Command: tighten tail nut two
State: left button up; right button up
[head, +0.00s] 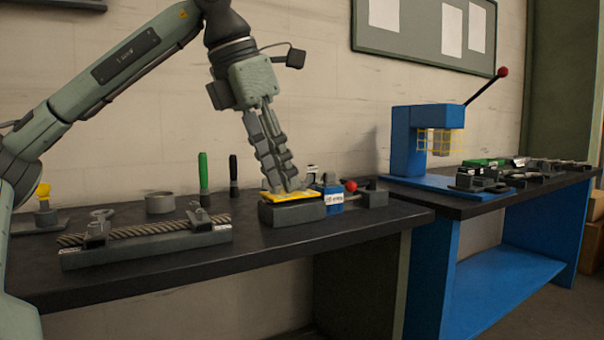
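My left gripper (290,184) points down from above at a dark block (292,213) with a yellow top (283,197). Its fingers are close together and their tips are at or just above the yellow top. I cannot tell whether they touch it or grip something small. A grey fixture (150,248) with a chain-like twisted strand (158,227) lies at the front left of the dark bench, with a bracket (97,226) at its left end and another (197,217) near its right end. I cannot make out which part is tail nut two. My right gripper is not in view.
Behind the fixture stand a grey ring (160,202), a green-handled tool (203,175) and a black-handled tool (233,175). A blue box (333,202) and a red ball knob (351,186) are right of the block. A blue press (408,140) stands on the right bench.

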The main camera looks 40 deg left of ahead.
aim_at(310, 179)
jog(key=i+j, duration=0.45)
jog(key=j, duration=0.15)
jog(key=i+j, duration=0.45)
jog(key=j, duration=0.15)
